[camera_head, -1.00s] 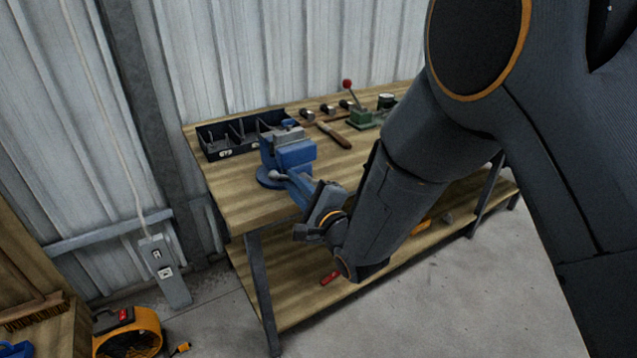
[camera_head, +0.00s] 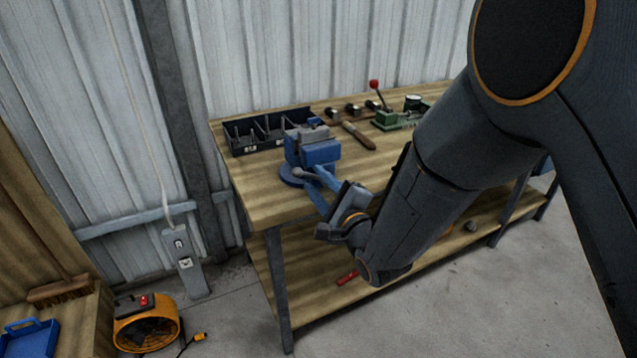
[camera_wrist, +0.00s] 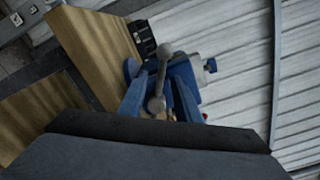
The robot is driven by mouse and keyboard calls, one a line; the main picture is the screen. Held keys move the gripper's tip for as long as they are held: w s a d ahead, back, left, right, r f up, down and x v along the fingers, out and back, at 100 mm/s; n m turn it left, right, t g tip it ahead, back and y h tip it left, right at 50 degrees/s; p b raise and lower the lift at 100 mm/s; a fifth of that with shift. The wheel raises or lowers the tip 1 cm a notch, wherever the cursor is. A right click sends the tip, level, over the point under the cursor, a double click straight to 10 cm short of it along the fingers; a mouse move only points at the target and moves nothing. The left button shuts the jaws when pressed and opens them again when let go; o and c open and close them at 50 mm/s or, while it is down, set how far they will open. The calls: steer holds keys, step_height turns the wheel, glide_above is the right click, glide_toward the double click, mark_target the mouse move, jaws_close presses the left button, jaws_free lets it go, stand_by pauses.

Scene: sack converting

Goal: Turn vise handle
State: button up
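The blue bench vise (camera_head: 316,153) stands at the near left corner of the wooden workbench. Its grey handle (camera_head: 300,172) with a ball end is on the side facing my arm. My gripper (camera_head: 312,180) reaches up to it from the front right. In the wrist view, the handle bar (camera_wrist: 162,72) and its large ball run between the two blue fingers of my gripper (camera_wrist: 158,88). The fingers are apart, with a gap visible to the handle. The vise body (camera_wrist: 183,73) is behind, partly covered by a finger. Contact with the handle cannot be told.
A black divided bin (camera_head: 240,145) sits left of the vise. A hammer (camera_head: 358,134) and a green tool with a red knob (camera_head: 388,119) lie behind right. A lower shelf (camera_head: 310,300) is under the bench. An orange blower (camera_head: 147,325) stands on the floor left.

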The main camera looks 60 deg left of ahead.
steer(key=d+b, duration=0.1)
steer(key=d, duration=0.6)
steer(key=shift+s+d+b, duration=0.15)
steer(key=shift+d+b, duration=0.2)
steer(key=shift+d, duration=0.05)
